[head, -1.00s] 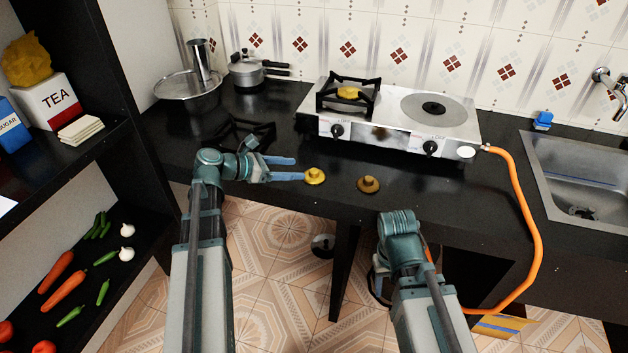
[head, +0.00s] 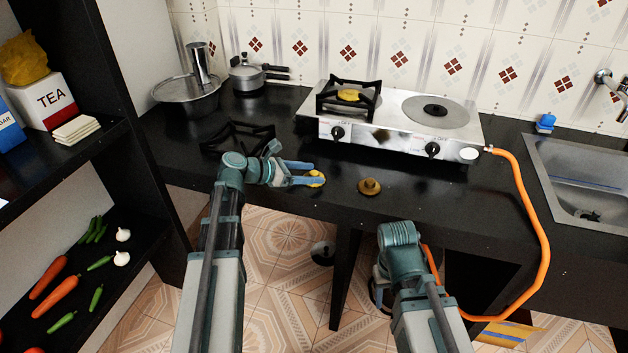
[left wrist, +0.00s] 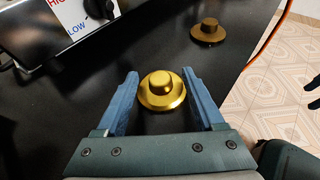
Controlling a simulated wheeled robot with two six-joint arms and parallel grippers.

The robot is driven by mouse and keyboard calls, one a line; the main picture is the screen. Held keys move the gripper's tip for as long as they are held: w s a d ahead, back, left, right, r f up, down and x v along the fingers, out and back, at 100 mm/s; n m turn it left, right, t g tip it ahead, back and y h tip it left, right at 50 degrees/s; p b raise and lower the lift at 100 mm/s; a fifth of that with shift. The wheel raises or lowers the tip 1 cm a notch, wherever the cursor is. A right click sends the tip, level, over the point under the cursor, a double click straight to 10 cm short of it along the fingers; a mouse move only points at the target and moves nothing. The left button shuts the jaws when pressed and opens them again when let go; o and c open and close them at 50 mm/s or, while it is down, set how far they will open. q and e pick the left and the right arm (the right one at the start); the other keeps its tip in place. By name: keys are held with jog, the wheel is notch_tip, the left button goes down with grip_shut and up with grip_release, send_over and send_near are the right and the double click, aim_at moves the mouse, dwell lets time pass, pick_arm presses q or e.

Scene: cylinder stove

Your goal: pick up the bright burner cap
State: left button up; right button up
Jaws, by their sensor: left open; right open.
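The bright burner cap (head: 317,179) is a shiny yellow-gold disc with a raised knob, lying on the black counter. In the left wrist view the bright cap (left wrist: 162,90) sits between the fingertips of my left gripper (left wrist: 160,84). The blue fingers stand one on each side, with a gap to the cap. In the head view my left gripper (head: 308,174) is open and partly covers the cap. A duller, brown-gold cap (head: 369,187) lies to the right, and also shows in the left wrist view (left wrist: 208,30).
A two-burner stove (head: 385,140) stands behind the caps, with an orange hose (head: 540,225) at its right. A loose black pan support (head: 238,137) lies left of it. Pots (head: 187,105) stand at the back left, a sink (head: 585,185) at the right.

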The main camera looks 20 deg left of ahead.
pick_arm(q)
grip_shut()
jog(key=shift+r, duration=0.15)
pick_arm(e)
jog(key=shift+r, duration=0.2)
